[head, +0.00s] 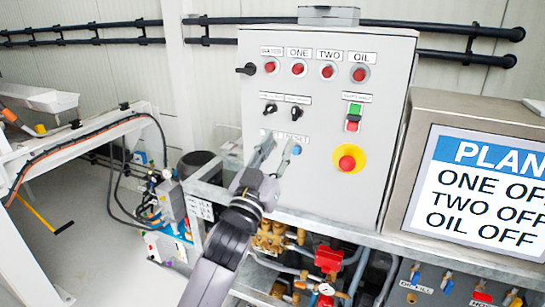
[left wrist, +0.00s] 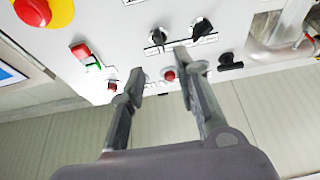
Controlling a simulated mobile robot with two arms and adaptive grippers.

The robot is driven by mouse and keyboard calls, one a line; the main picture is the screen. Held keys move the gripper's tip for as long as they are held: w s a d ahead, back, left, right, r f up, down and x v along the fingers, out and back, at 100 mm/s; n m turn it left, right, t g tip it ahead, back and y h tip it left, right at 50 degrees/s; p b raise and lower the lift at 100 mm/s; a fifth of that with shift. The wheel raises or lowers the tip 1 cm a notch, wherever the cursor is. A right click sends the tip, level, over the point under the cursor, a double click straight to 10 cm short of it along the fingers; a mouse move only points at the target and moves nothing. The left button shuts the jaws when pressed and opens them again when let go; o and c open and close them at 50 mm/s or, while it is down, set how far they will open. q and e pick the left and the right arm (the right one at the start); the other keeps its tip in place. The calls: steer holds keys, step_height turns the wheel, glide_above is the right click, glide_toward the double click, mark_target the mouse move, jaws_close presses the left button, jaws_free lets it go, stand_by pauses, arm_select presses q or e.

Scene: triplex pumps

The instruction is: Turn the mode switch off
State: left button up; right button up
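The grey control cabinet (head: 325,90) carries two small black rotary knobs, a left one (head: 270,108) and a right one (head: 291,114). Their labels are too small to read, so I cannot tell which is the mode switch. In the left wrist view the two knobs (left wrist: 157,40) (left wrist: 202,27) show beyond my fingertips. My left gripper (head: 276,148) is open and empty, in front of the cabinet and below the knobs in the head view. A blue button (head: 296,150) sits beside its right finger. In the left wrist view the gripper (left wrist: 158,66) frames a red lamp (left wrist: 169,75).
A red emergency stop (head: 347,162) on yellow and a green-red switch (head: 354,117) are right of the knobs. A black handle (head: 246,69) sticks out at the cabinet's left edge. A screen (head: 485,190) stands right. Pipes and valves (head: 328,258) lie below.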

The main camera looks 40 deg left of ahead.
arm_select(q)
steer(key=shift+v, duration=1.35)
